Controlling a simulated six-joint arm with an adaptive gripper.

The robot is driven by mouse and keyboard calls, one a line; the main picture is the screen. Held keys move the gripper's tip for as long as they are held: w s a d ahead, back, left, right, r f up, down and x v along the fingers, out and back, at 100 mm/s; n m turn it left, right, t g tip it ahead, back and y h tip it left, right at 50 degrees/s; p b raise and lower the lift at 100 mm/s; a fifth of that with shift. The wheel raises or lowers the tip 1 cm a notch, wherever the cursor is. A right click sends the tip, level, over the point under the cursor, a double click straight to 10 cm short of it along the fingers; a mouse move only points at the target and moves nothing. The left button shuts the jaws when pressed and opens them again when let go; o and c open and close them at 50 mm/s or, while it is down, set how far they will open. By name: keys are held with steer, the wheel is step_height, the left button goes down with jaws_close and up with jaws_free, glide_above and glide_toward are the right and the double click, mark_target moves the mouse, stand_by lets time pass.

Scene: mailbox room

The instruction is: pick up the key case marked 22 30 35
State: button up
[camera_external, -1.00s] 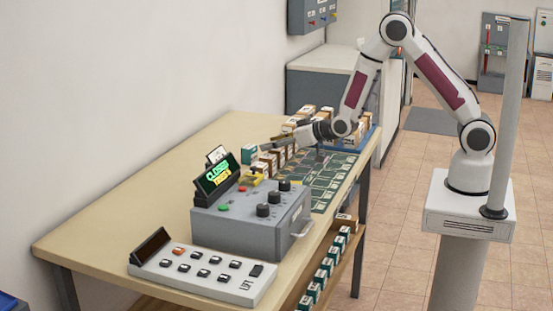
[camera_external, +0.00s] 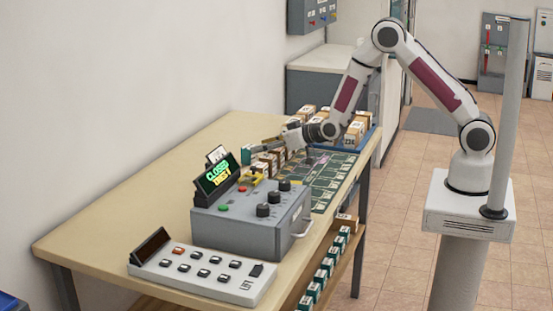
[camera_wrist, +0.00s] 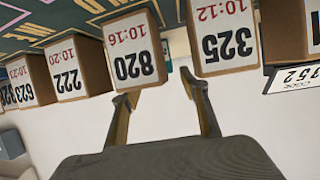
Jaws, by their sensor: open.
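I cannot make out a key case marked 22 30 35 in either view; any such marking is hidden or too small to read. My gripper (camera_wrist: 155,88) is open and empty in the wrist view, its two fingers apart just short of a row of upside-down brown boxes with white labels. The box marked 820 (camera_wrist: 134,55) is nearest the left fingertip, and the box marked 325 (camera_wrist: 224,40) is nearest the right one. In the external view my gripper (camera_external: 268,143) hangs low over the back of the table, by the row of boxes; its fingertips are hard to make out.
The box marked 222 (camera_wrist: 74,68) stands left of 820. A sign reading 152 (camera_wrist: 297,78) is at the right edge. A grey control box (camera_external: 250,222) and a button panel (camera_external: 205,272) stand on the table (camera_external: 120,215). The table's left part is clear.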

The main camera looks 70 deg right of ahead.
mark_target(249, 155)
steer(key=shift+x, duration=1.95)
steer(key=shift+s+d+f, duration=0.1)
steer(key=shift+f, duration=0.05)
steer(key=c, duration=0.9)
